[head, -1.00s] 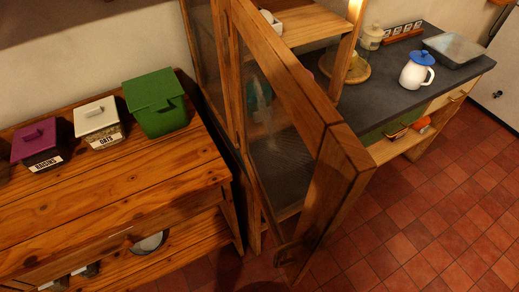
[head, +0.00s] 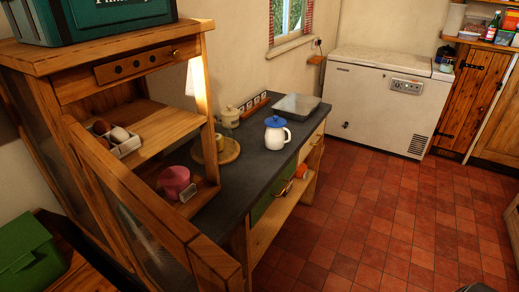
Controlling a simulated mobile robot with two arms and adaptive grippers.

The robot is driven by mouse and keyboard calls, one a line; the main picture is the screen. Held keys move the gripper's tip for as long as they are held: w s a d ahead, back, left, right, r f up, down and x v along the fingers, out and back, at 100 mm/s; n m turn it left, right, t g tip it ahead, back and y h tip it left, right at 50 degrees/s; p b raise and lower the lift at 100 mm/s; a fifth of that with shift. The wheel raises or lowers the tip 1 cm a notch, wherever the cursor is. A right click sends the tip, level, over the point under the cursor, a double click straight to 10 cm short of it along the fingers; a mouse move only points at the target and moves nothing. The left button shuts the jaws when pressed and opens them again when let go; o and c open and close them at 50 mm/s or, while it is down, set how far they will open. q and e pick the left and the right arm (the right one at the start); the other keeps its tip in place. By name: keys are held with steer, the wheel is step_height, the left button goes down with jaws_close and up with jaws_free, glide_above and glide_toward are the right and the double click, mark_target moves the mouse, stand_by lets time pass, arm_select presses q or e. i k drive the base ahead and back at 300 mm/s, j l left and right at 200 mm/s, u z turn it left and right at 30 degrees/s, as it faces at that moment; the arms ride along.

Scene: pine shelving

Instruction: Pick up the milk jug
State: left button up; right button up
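A white jug (head: 278,137) with a blue lid stands upright on the dark grey countertop (head: 258,165), near its right edge. Its handle faces right in the head view. It is the only thing here that looks like a milk jug. Neither of my grippers can be made out in the head view, and nothing touches the jug.
An open wooden cabinet door (head: 150,225) stands between me and the counter's near end. A grey metal tray (head: 295,106) lies behind the jug, and a round wooden board (head: 222,152) left of it. The tiled floor (head: 385,200) right of the counter is clear.

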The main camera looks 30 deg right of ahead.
mark_target(274, 138)
steer(key=i+l+z, duration=0.2)
steer(key=l, duration=1.35)
steer(key=k, duration=0.1)
